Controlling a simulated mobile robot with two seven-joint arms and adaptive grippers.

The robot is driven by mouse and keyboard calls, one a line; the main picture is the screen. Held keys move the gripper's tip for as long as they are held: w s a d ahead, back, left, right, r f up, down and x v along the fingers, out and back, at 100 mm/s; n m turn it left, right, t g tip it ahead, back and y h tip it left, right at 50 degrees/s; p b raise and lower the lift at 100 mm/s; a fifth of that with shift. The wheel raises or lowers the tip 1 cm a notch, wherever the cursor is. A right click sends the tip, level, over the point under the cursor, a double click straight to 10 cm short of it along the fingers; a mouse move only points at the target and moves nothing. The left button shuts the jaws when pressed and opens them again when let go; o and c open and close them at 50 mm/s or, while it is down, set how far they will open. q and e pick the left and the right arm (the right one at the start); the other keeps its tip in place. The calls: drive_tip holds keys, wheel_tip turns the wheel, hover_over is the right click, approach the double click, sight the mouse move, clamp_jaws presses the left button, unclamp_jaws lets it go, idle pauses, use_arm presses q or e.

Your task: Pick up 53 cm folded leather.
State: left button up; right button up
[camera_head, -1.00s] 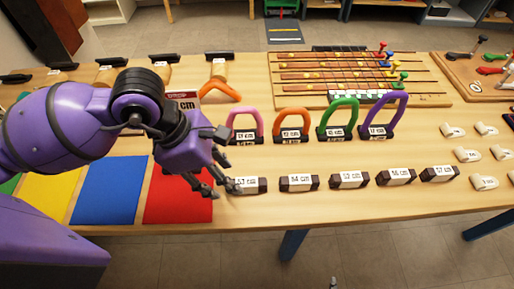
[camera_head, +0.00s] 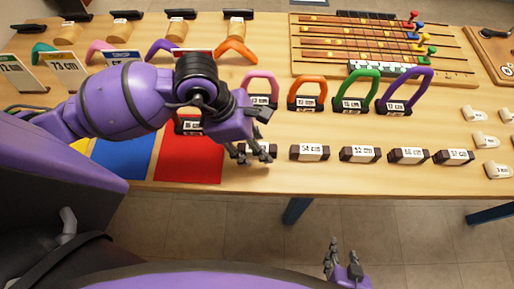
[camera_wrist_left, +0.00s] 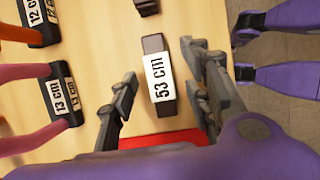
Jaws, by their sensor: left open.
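The 53 cm folded leather, a dark brown block with a white label, lies at the left end of a row of similar blocks. It shows clearly in the left wrist view (camera_wrist_left: 159,78); in the head view it is partly hidden under my left gripper (camera_head: 258,154). My left gripper is open, and in the wrist view its fingers (camera_wrist_left: 158,95) stand on either side of the block, apart from it. My right gripper (camera_head: 342,258) is open and empty, in front of the table and away from the blocks.
More labelled blocks (camera_head: 309,153) lie to the right. Coloured looped pieces (camera_head: 307,92) stand behind the row. A red mat (camera_head: 190,163) and a blue mat (camera_head: 122,158) lie left. A wooden board with strips (camera_head: 380,45) is at the back.

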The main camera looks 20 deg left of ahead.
use_arm(q)
clamp_jaws()
drive_tip(key=shift+r, duration=0.1)
